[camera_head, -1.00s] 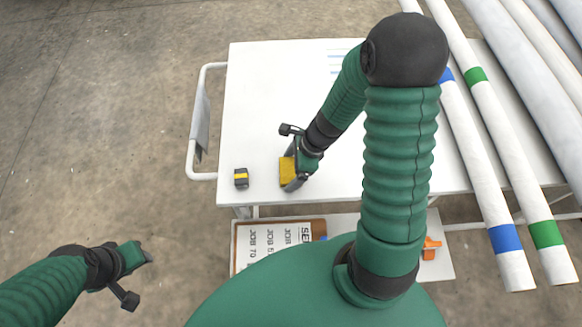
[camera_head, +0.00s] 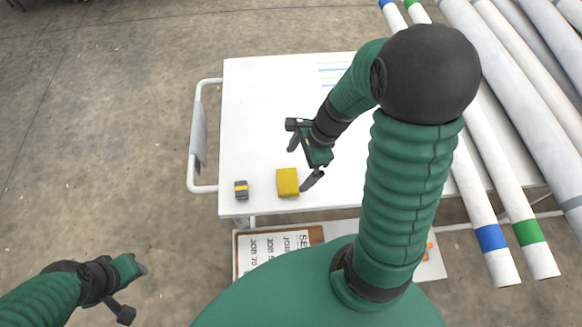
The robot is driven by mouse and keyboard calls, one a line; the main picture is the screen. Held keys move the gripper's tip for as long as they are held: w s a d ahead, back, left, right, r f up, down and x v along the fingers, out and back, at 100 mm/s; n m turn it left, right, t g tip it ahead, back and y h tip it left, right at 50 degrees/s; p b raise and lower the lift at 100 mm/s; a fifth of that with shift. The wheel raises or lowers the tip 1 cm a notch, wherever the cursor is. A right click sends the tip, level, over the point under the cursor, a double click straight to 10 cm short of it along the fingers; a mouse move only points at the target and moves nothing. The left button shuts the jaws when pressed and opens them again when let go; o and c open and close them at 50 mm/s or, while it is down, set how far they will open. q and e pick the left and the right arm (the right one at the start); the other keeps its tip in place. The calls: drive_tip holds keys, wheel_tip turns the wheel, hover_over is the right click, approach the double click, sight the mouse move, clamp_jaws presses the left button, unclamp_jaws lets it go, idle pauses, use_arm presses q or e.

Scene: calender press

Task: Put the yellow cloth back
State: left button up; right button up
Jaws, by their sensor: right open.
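The yellow cloth (camera_head: 288,183) is a small folded block lying on the white table top near its front edge. My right gripper (camera_head: 299,168) is open and empty, just above and to the right of the cloth. Its fingers are spread, one tip close to the cloth's right side; I cannot tell if it touches. My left gripper (camera_head: 133,291) is at the lower left, off the table over the floor, with its fingers apart and nothing between them.
A small grey block with a yellow band (camera_head: 241,190) sits left of the cloth. The white table (camera_head: 255,120) has a rail handle (camera_head: 191,160) at its left. Long pipes (camera_head: 480,200) lie at the right. A lower shelf holds a box with lettered sheets (camera_head: 275,250).

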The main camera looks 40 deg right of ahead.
drive_tip(key=a+r+n+h, duration=0.1)
drive_tip(key=a+n, duration=0.3)
drive_tip(key=n, duration=0.7)
drive_tip(key=s+a+r+n+h, duration=0.1)
drive_tip(key=a+n+h, duration=0.1)
drive_tip(key=n, duration=0.9)
drive_tip(key=shift+a+t, duration=0.3)
drive_tip(key=shift+a, duration=0.6)
